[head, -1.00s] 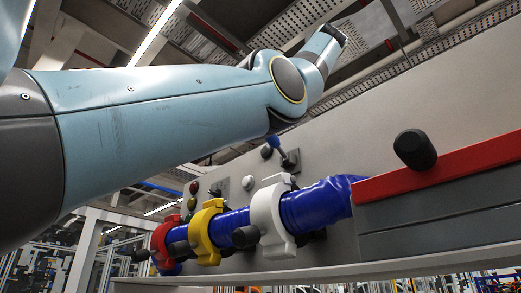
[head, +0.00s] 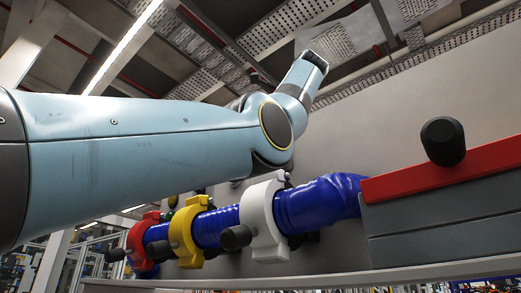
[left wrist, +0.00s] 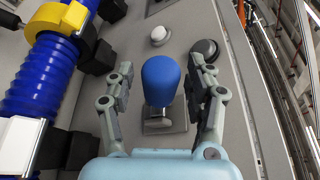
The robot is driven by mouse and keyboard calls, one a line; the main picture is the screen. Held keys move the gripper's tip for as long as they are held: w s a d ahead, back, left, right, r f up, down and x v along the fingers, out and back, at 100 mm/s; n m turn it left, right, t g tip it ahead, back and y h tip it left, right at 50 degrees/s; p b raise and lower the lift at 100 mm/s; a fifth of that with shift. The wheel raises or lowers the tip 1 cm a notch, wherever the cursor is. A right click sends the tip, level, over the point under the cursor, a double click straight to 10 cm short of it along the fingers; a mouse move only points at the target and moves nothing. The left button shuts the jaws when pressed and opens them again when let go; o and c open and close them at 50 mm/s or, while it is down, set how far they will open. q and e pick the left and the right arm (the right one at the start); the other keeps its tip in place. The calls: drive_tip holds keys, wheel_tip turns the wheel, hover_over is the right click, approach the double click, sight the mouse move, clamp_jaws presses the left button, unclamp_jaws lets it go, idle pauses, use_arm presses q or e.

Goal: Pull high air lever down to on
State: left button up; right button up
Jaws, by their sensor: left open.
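The air lever shows in the left wrist view as a blue rounded knob (left wrist: 161,82) on a grey metal base plate (left wrist: 165,122) fixed to the grey panel. My left gripper (left wrist: 161,68) is open, with one finger on each side of the knob. Gaps show between the knob and both fingers. In the head view, my left arm covers the lever and the left gripper. My right gripper is in neither current view.
A blue hose (head: 318,203) with white (head: 264,220), yellow (head: 187,232) and red (head: 136,240) clamps runs along the panel, and beside the lever in the wrist view. A white button (left wrist: 158,35) and a black knob (left wrist: 205,49) sit beyond the lever. A red-topped grey block (head: 440,220) stands at right.

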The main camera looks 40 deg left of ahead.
use_arm(q)
drive_tip(key=shift+a, duration=0.1)
clamp_jaws()
idle(0.4)
